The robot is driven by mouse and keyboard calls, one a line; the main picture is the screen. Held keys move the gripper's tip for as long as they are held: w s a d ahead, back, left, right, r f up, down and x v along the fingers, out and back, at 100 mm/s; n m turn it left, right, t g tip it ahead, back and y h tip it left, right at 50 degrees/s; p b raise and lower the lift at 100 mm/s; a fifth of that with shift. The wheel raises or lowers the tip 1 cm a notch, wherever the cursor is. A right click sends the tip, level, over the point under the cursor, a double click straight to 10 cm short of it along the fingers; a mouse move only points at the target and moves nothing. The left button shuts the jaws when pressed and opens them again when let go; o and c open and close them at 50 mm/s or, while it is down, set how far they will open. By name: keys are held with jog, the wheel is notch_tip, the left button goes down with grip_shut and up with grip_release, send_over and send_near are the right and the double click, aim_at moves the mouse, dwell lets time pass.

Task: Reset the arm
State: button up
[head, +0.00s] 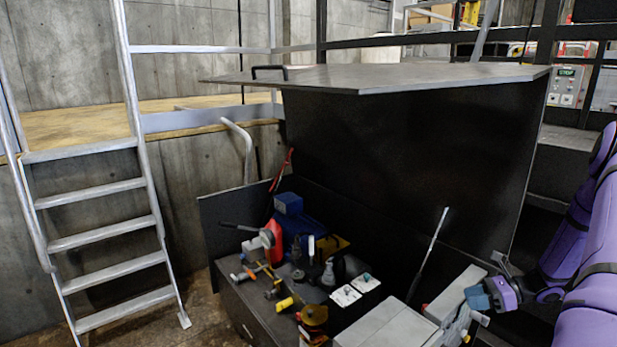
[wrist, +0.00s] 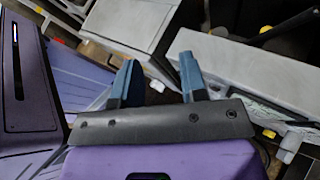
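My gripper (head: 478,298) is at the right of the head view, at the end of my purple arm, which is folded along the right edge. It is beside the light grey boxes at the front of the black work surface. In the wrist view my gripper (wrist: 158,72) has its two blue fingers apart with nothing between them. Past the fingers are a grey box (wrist: 240,75) on the right and another pale grey box (wrist: 128,22) on the upper left. I cannot tell the exact distance from the fingers to the boxes.
A large black compactor housing (head: 400,165) with a flat lid (head: 400,76) stands behind. A metal ladder (head: 95,215) is on the left, with bare floor beside it.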

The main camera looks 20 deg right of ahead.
jog(key=a+r+n+g+h, duration=0.3)
jog(key=a+r+n, duration=0.5)
jog(key=r, duration=0.5)
jog(key=a+r+n+g+h, duration=0.3)
jog(key=a+r+n, duration=0.3)
jog(key=a+r, duration=0.55)
jog(key=s+a+r+n+t+h, duration=0.2)
jog(key=s+a+r+n, duration=0.4)
jog(key=s, duration=0.3)
jog(key=s+a+r+n+t+h, duration=0.2)
jog(key=s+a+r+n+h, duration=0.2)
jog(key=s+r, duration=0.5)
jog(key=shift+s+a+n+t, duration=0.2)
jog(key=shift+a+n+t, duration=0.2)
jog(key=shift+a+n, duration=0.6)
jog(key=shift+d, duration=0.1)
